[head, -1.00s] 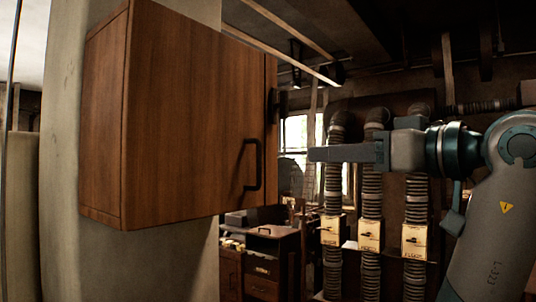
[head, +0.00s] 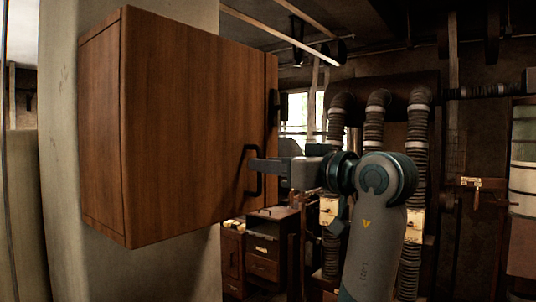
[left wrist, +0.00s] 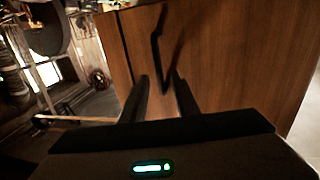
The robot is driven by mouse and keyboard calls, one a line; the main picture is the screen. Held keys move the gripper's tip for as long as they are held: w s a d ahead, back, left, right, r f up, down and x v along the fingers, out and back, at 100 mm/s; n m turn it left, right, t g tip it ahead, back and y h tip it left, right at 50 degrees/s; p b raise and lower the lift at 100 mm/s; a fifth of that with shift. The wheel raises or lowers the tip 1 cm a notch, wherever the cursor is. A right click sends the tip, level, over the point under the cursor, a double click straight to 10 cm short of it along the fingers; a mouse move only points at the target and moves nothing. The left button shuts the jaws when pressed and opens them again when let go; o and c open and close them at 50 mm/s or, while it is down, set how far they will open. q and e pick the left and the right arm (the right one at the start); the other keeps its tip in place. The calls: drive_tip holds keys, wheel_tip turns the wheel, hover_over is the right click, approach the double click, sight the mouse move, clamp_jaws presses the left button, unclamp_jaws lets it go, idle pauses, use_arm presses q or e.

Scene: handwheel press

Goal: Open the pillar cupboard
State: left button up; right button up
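The pillar cupboard (head: 190,120) is a brown wooden box on a pale pillar (head: 170,270), and its door looks shut. A dark bar handle (head: 247,172) stands upright near the right edge of its wide face. In the left wrist view, the handle (left wrist: 156,48) stands out from the wood (left wrist: 235,60) just ahead of the fingers. My left gripper (head: 268,168) is at the handle from the right. In its wrist view the two fingers (left wrist: 160,95) are apart, with the handle's near end about between their tips. I cannot tell if they touch it. My right gripper is not in view.
Ribbed pipes (head: 373,125) with pale boxes stand behind my arm. A dark drawer cabinet (head: 264,250) stands low behind the cupboard. A wooden door (head: 480,230) and shelves (head: 523,180) are at the right.

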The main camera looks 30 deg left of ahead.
use_arm(q)
drive_tip(key=shift+w+a, duration=0.1)
drive_tip(key=shift+a, duration=0.3)
clamp_jaws()
